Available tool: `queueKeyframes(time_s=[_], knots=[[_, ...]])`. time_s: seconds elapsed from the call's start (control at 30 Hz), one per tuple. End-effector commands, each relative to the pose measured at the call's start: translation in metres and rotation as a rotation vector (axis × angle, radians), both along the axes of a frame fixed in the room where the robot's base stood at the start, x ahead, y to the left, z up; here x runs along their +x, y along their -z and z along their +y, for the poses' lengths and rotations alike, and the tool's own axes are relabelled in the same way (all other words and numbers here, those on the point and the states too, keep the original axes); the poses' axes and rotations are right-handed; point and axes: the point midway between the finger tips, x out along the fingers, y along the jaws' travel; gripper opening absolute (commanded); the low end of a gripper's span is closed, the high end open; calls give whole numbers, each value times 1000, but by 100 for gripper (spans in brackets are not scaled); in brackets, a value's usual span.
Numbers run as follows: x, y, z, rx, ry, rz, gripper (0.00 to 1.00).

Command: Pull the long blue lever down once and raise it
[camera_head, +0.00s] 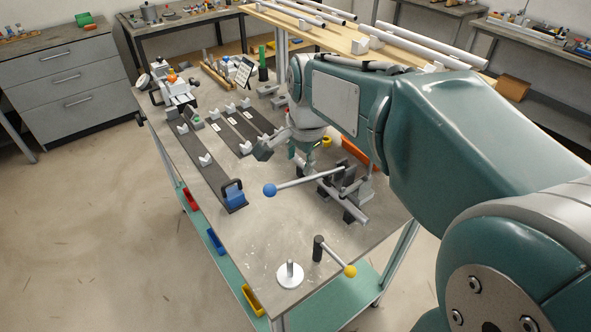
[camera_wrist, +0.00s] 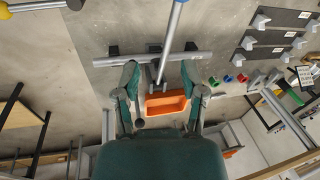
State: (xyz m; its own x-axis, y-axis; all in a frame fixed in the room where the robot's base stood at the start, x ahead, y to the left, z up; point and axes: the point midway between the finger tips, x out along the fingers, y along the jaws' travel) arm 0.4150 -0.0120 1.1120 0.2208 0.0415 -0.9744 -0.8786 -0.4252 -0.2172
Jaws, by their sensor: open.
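The long lever is a silver rod (camera_head: 305,181) with a blue ball (camera_head: 269,190) at its free end. It reaches left from the grey clamp frame (camera_head: 358,208) on the bench and looks close to level in the head view. In the wrist view the rod (camera_wrist: 172,35) runs up from the frame's crossbar (camera_wrist: 120,60), its ball end at or past the top edge. My gripper (camera_wrist: 160,72) is open and empty, fingers spread either side of the rod's base near the crossbar. Contact cannot be told. In the head view my arm largely hides the gripper.
A short yellow-balled lever (camera_head: 349,270) and a white disc with a pin (camera_head: 290,274) stand at the bench's near end. An orange bin (camera_wrist: 165,103) lies close by the gripper. Dark rails with grey V-blocks (camera_head: 205,160) lie left. Bare bench lies left of the blue ball.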

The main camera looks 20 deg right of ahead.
Motion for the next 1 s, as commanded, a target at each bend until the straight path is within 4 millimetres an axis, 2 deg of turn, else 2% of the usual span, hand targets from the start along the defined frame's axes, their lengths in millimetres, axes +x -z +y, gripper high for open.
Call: queueKeyframes(time_s=[0.03,0.13,0.37,0.8,1.0], knots=[[10,5,-1,15,55,20,54],[23,9,-2,37,141,43,54],[29,22,-3,47,180,53,54],[42,98,1,46,177,54,54],[46,115,2,47,177,50,54]])
